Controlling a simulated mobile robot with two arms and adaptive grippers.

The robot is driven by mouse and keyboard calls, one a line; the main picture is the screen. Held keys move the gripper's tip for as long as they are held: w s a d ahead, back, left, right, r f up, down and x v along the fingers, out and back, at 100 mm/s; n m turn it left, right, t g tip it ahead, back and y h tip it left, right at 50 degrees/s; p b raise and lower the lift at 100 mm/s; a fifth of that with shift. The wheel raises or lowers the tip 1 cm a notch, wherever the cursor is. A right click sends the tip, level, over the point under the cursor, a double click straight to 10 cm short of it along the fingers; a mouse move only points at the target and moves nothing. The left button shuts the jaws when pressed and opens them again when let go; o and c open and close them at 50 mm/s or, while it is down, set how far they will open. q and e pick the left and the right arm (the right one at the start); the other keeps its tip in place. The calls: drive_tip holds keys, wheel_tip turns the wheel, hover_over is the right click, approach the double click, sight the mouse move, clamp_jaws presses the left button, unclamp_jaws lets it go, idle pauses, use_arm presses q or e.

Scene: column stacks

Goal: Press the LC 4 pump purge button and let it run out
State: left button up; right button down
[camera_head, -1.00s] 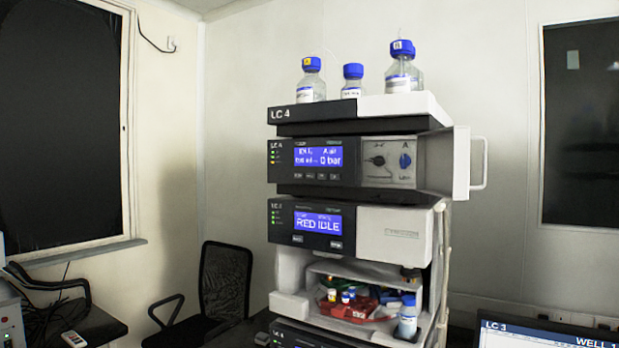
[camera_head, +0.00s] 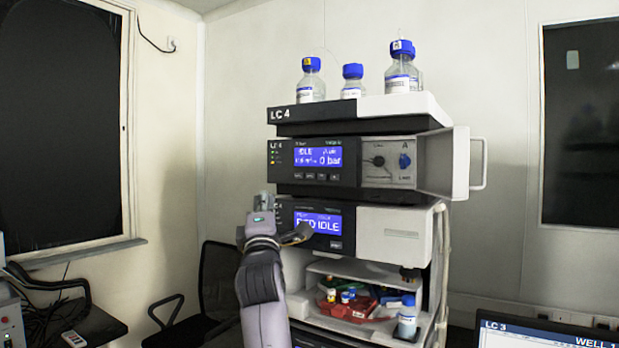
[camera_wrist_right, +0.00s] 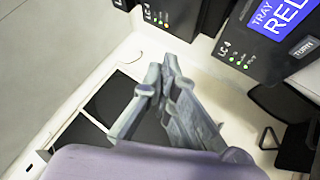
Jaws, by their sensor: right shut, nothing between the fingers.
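The LC 4 stack stands in the middle of the head view. Its pump module (camera_head: 312,161) has a blue screen reading IDLE and 0 bar. A row of small dark buttons (camera_head: 316,177) lies under that screen, their labels too small to read. My right gripper (camera_head: 298,235) is at the left front of the module below, lower than the pump buttons, and partly covers that module's left side. In the right wrist view its fingers (camera_wrist_right: 162,70) are together and empty. I cannot tell whether it touches the stack. My left gripper is not in view.
The pump's door (camera_head: 461,163) stands open to the right. Bottles (camera_head: 312,80) stand on top of the stack. An open bay below holds vials and a bottle (camera_head: 407,318). A chair (camera_head: 222,277) stands behind at left.

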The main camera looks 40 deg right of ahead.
sight(310, 176)
drive_tip(key=shift+m+h, duration=0.3)
drive_tip(key=shift+h, duration=0.6)
drive_tip(key=s+r, duration=0.2)
drive_tip(key=d+r, duration=0.1)
drive_tip(key=r, duration=0.1)
drive_tip(key=shift+s+r, duration=0.1)
drive_tip(key=shift+s, duration=0.3)
drive_tip(key=shift+w+d+p, duration=0.3)
drive_tip(key=shift+w+d, duration=0.25)
drive_tip(key=shift+d, duration=0.85)
drive_tip(key=shift+w+d+p, duration=0.35)
drive_tip(key=shift+w+d, duration=0.25)
drive_tip(key=shift+d, duration=0.75)
drive_tip(key=shift+w+d+p, duration=0.3)
drive_tip(key=shift+w+d, duration=0.25)
drive_tip(key=shift+d, duration=0.85)
drive_tip(key=shift+w+d, duration=0.1)
drive_tip(key=shift+d, duration=0.25)
